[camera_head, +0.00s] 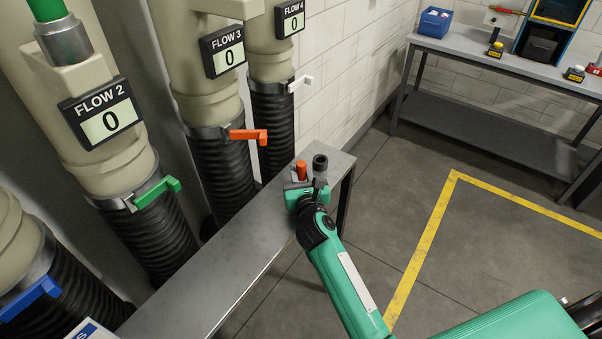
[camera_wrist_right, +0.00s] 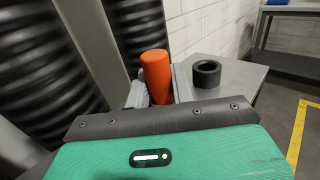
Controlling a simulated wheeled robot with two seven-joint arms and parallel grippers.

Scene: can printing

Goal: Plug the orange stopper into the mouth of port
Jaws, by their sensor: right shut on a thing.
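The orange stopper (camera_head: 301,169) is upright between the fingers of my right gripper (camera_head: 299,185), at the far end of the metal bench. The wrist view shows the orange stopper (camera_wrist_right: 157,74) between the two grey fingers of my right gripper (camera_wrist_right: 160,95). Whether its lower end touches the bench is hidden. The FLOW 3 pipe (camera_head: 205,90) has an orange lever (camera_head: 249,135) and a beige side branch (camera_head: 226,7) cut off by the top edge, so its mouth is not visible. My left gripper is not in view.
A black hollow cylinder (camera_head: 320,166) stands close beside the gripper on the metal bench (camera_head: 215,262). A green stopper (camera_head: 62,38) sits in the FLOW 2 branch. Pipes with levers line the left. A workbench (camera_head: 459,45) with a blue bin (camera_head: 434,22) stands at back right.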

